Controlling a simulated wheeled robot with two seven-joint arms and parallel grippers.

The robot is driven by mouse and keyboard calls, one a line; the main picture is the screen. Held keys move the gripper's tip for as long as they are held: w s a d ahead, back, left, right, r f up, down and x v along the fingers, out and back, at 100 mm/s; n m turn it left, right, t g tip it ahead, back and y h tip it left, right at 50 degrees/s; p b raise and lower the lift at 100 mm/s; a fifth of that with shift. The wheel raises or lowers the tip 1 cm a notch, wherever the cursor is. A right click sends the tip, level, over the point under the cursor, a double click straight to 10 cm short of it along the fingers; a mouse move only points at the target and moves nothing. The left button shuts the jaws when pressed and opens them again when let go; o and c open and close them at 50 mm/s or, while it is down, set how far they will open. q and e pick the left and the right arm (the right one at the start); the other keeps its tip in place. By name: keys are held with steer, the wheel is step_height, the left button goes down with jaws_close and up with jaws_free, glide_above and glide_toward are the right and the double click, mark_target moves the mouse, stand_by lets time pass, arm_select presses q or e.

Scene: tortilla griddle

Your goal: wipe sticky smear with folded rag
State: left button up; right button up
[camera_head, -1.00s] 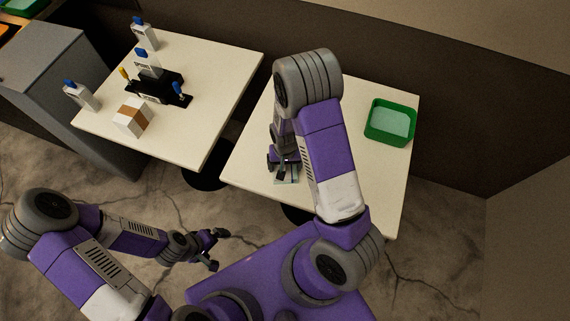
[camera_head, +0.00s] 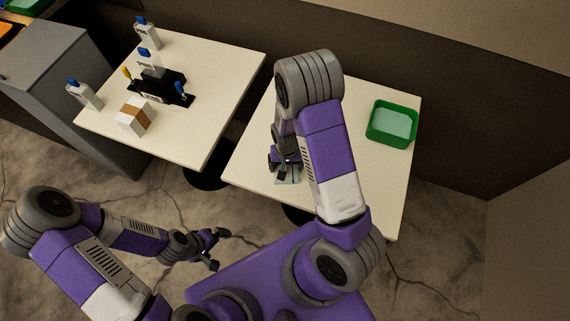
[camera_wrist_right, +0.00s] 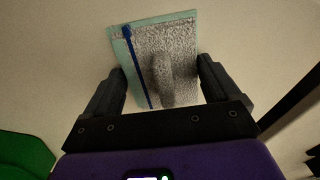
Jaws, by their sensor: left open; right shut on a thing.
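The folded rag (camera_wrist_right: 180,40), grey and fuzzy with a pale teal edge and a blue stripe, lies on the right-hand cream table (camera_head: 378,185). My right gripper (camera_wrist_right: 162,78) is shut on a raised grey ridge of the rag, one finger on each side. In the head view my right gripper (camera_head: 283,162) is partly hidden by my arm, and only a bit of the rag (camera_head: 288,179) shows below it. I see no sticky smear in either view. My left gripper (camera_head: 216,249) is open and empty over the floor, left of my base.
A green tub (camera_head: 376,137) with a pale inside stands at the table's right back. The left table (camera_head: 215,85) holds white bottles with blue caps, a black caddy (camera_head: 176,98) and a brown-and-white box (camera_head: 136,117). A gap separates the tables. A dark wall runs behind them.

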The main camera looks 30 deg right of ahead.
steer(key=shift+w+a, duration=0.95)
steer(key=shift+w, duration=0.15)
steer(key=o, duration=0.8)
steer(key=shift+c, duration=0.2)
steer(key=shift+f, duration=0.25)
steer(key=c, duration=1.1)
steer(key=shift+o, duration=0.2)
step_height(320, 180, up, 5)
steer(key=p, duration=0.4)
steer(key=shift+r, duration=0.15)
